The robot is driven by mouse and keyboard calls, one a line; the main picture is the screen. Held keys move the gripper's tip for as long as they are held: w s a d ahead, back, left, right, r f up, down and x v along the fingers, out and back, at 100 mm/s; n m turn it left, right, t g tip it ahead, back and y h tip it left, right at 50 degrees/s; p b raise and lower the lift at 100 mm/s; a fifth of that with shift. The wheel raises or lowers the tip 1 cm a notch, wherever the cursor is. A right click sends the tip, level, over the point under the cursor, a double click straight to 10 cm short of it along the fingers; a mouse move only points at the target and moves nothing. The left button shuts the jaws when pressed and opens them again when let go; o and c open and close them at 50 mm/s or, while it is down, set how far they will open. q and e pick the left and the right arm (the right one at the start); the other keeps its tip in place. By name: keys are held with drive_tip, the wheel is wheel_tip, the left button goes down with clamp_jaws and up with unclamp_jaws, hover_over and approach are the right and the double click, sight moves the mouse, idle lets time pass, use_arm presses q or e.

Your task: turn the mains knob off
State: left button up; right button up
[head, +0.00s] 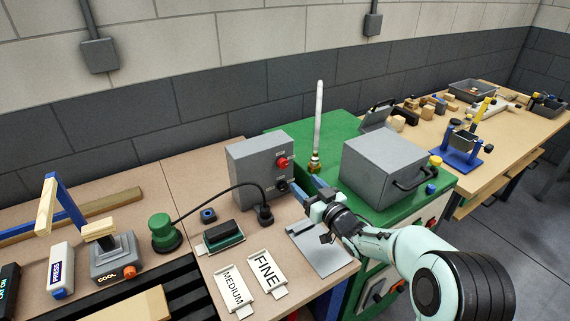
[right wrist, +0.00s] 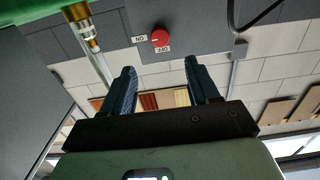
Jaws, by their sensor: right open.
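The red mains knob (head: 282,163) is on the front of a grey box (head: 248,161) that stands on the bench at the wall. In the right wrist view the round red knob (right wrist: 160,38) shows beyond my fingertips, with ON and OFF labels beside it, upside down. I cannot tell which label it points to. My right gripper (head: 305,184) is open and empty, in front of and right of the box. In the right wrist view its two fingers (right wrist: 160,68) are apart, with the knob between their lines and not touched. My left gripper is out of view.
A black plug and cable (head: 265,213) hang at the box's lower front. A thin upright tube with a brass fitting (head: 315,160) and a grey lidded box (head: 383,165) stand on the green cabinet to the right. FINE (head: 266,273) and MEDIUM (head: 233,290) plates lie in front.

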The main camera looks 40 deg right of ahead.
sight(284, 164)
drive_tip(key=w, duration=0.3)
drive_tip(key=w+p, duration=0.1)
drive_tip(key=w, duration=0.3)
drive_tip(key=w+d+p, duration=0.1)
drive_tip(key=w, duration=0.2)
drive_tip(key=shift+w+d, duration=0.1)
drive_tip(key=shift+w, duration=0.25)
drive_tip(key=c, duration=1)
